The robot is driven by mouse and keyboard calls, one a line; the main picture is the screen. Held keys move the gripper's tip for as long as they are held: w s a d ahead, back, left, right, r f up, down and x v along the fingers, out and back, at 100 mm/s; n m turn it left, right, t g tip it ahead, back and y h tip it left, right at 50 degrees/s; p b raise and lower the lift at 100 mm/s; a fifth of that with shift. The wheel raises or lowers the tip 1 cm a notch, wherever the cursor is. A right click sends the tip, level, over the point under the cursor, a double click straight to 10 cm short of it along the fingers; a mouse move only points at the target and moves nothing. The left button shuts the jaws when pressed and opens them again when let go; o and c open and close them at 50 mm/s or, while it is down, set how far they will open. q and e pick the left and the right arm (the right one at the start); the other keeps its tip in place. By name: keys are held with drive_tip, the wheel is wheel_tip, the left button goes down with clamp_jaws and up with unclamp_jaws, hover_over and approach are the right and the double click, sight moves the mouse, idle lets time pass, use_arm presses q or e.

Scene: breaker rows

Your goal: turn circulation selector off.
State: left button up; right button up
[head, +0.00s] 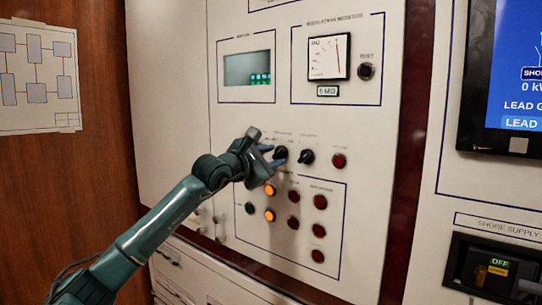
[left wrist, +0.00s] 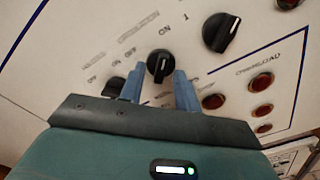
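A black rotary selector knob (head: 281,153) with a pale pointer line sits on the cream panel; its printed label is too blurred to read. In the left wrist view the same knob (left wrist: 160,64) shows between my blue fingertips, with ON and OFF marks nearby. My left gripper (head: 272,157) is at this knob, its fingers (left wrist: 160,82) apart, one on each side. I cannot tell whether they touch it. A second black knob (head: 306,156) is just to the right, also in the left wrist view (left wrist: 221,31). My right gripper is not in view.
Another dark knob (left wrist: 113,86) is partly hidden by my gripper. Red lamps (head: 320,202) and lit orange lamps (head: 269,216) sit below the knobs. A meter (head: 329,57) and a display (head: 248,68) are above. A screen (head: 505,70) is at right.

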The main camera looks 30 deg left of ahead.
use_arm(q)
drive_tip(key=shift+c, duration=0.3)
clamp_jaws()
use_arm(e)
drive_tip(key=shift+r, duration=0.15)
